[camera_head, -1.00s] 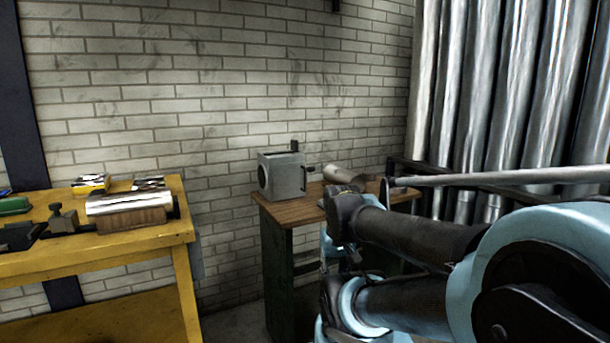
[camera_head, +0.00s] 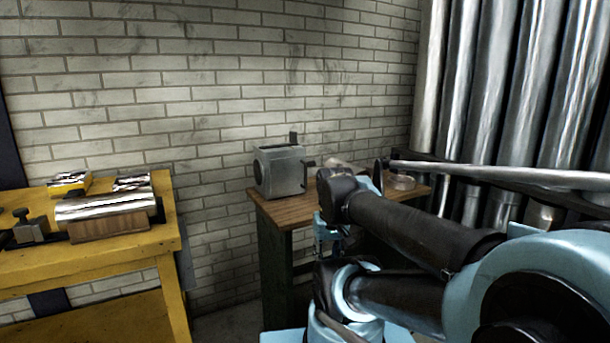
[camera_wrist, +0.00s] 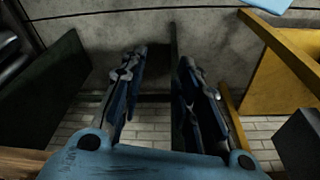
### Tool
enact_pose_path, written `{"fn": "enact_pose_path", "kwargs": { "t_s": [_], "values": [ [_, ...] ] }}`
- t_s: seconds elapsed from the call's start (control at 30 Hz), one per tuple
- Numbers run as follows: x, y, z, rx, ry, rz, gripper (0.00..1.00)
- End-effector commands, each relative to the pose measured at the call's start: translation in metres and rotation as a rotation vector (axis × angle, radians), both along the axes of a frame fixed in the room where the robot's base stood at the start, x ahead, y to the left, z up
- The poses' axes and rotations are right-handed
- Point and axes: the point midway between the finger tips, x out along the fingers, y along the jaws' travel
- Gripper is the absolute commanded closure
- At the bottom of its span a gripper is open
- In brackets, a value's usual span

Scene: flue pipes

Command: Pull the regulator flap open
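The regulator appears to be the grey metal box (camera_head: 280,171), standing upright on the wooden top of a small bench in the head view. A round dark opening shows on its left face, a black tab (camera_head: 293,138) on top and a dark handle (camera_head: 311,163) at its right side. I cannot tell which part is the flap, or how far it is open. My gripper (camera_wrist: 157,62) shows in the wrist view with its two fingers apart and nothing between them. It points down past bench sides toward the floor.
The small bench (camera_head: 285,210) has a dark base; a metal ring (camera_head: 401,182) lies on its right. A yellow workbench (camera_head: 80,263) with a shiny cylinder (camera_head: 103,206) stands left, with a gap between. Tall metal pipes (camera_head: 510,90) and a long rod (camera_head: 500,175) are right.

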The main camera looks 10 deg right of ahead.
Motion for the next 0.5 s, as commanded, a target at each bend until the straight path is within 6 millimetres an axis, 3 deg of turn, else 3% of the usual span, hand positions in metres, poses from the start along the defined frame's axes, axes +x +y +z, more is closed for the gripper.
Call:
{"fn": "enact_pose_path", "kwargs": {
  "t_s": [0.17, 0.5],
  "values": [
    [0.031, 0.002, 0.047, -0.002, 0.018, 0.008, 0.7],
    [0.118, 0.002, 0.154, -0.006, 0.07, 0.033, 0.7]
  ]
}}
